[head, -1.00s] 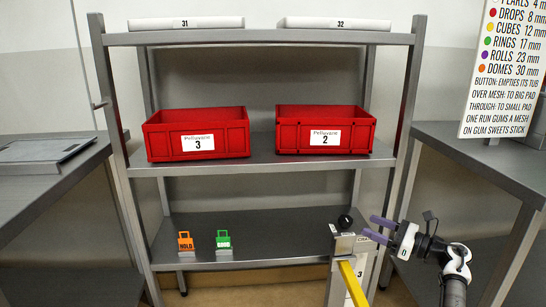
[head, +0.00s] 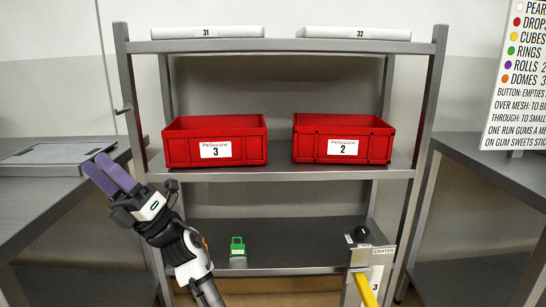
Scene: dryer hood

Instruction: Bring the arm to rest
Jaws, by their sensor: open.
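My gripper (head: 110,177) is at the left of the head view, in front of the shelf rack's left post. Its two purple fingers point up and to the left, and it is open. I see nothing between the fingers. My white and black arm comes up from the bottom of the view and hides part of the lower shelf's left end.
A metal rack (head: 290,176) holds red bins 3 (head: 215,142) and 2 (head: 343,139). A post with a black knob (head: 361,234) and yellow bar (head: 366,290) stands right. Side tables (head: 490,180) flank the rack.

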